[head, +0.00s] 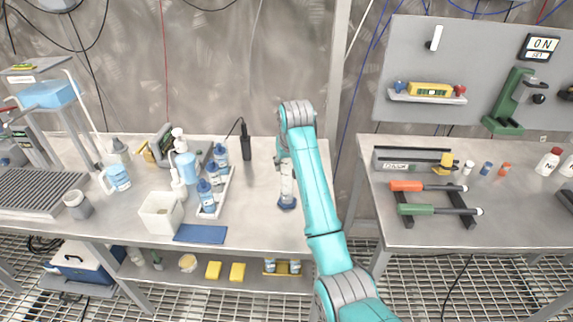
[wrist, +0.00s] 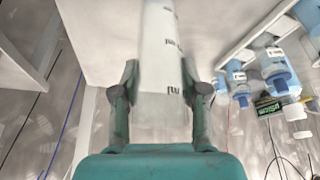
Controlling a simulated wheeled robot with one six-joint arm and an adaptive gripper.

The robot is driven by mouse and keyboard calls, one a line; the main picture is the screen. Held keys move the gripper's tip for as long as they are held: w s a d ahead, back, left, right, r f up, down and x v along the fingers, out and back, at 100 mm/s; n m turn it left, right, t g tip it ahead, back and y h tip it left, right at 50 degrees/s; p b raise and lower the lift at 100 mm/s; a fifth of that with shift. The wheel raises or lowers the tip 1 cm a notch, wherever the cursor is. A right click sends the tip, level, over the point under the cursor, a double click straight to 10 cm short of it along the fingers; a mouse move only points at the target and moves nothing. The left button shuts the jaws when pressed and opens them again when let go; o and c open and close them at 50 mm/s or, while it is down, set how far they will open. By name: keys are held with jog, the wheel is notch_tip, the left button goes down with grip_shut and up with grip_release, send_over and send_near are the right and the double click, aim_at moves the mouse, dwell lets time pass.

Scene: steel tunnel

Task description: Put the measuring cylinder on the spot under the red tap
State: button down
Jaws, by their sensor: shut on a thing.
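My gripper (wrist: 160,95) is shut on the measuring cylinder (wrist: 161,60), a pale tube with dark printed marks, seen between the two fingers in the wrist view. In the head view the cylinder (head: 287,188) hangs below the arm's end, roughly upright, with a blue foot over the right part of the left bench. I cannot tell whether the foot touches the bench. A small red part (head: 9,104) shows at the far left beside a stand with a blue tank; I cannot tell if it is the red tap's handle. The spot under it is not clearly seen.
Between cylinder and far left stand a tray (head: 226,190) of blue-labelled bottles, a black upright device (head: 246,143), a white square container (head: 160,212), a blue mat (head: 200,234) and a blue-white jug (head: 116,178). A drain grating (head: 38,192) lies at left. The bench around the cylinder is clear.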

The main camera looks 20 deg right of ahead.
jog(key=shift+f, duration=0.25)
jog(key=c, duration=0.6)
grip_release()
